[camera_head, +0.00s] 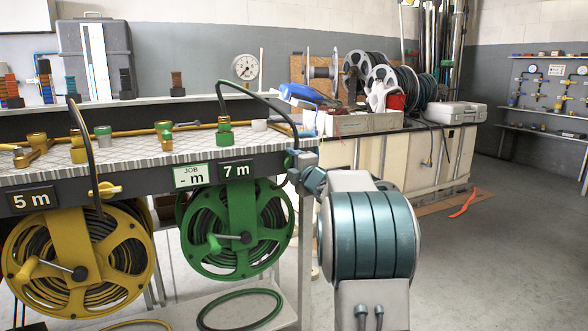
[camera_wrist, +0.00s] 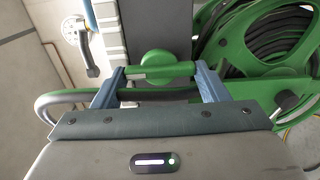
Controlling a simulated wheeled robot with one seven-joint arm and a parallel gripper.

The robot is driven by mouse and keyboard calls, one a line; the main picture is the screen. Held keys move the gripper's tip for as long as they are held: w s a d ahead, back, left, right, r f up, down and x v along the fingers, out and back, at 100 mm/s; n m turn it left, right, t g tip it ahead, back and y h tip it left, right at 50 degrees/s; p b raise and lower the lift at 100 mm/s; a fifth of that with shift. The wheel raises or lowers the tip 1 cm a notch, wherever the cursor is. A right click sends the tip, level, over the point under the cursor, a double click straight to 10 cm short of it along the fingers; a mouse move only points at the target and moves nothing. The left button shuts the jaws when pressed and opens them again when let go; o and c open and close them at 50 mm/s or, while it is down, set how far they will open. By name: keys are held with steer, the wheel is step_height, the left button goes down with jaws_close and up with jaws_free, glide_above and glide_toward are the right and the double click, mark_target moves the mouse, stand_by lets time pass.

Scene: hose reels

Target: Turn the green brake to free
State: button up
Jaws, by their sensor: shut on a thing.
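The green brake (camera_wrist: 170,72) shows in the wrist view as a round hub with a bar across it. My gripper (camera_wrist: 161,74) has its two blue-grey fingers at the bar's two ends and is shut on it. The green reel (camera_head: 203,256) hangs left of my gripper under the 7 m sign (camera_head: 237,170). It also shows at the upper right of the wrist view (camera_wrist: 237,57).
A yellow reel (camera_head: 30,287) with a yellow brake handle (camera_head: 105,190) hangs at the left. A JOB sign (camera_head: 192,176) reads "- m". Brass fittings (camera_head: 36,145) and hoses lie on the bench top. Open floor (camera_head: 500,240) lies to the right.

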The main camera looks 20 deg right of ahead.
steer(key=shift+f, duration=0.1)
steer(key=o, duration=1)
steer(key=shift+s, duration=0.1)
steer(key=s+p, duration=0.2)
steer(key=s, duration=1.1)
steer(key=shift+s+d+p, duration=0.25)
steer(key=shift+s+p, duration=0.05)
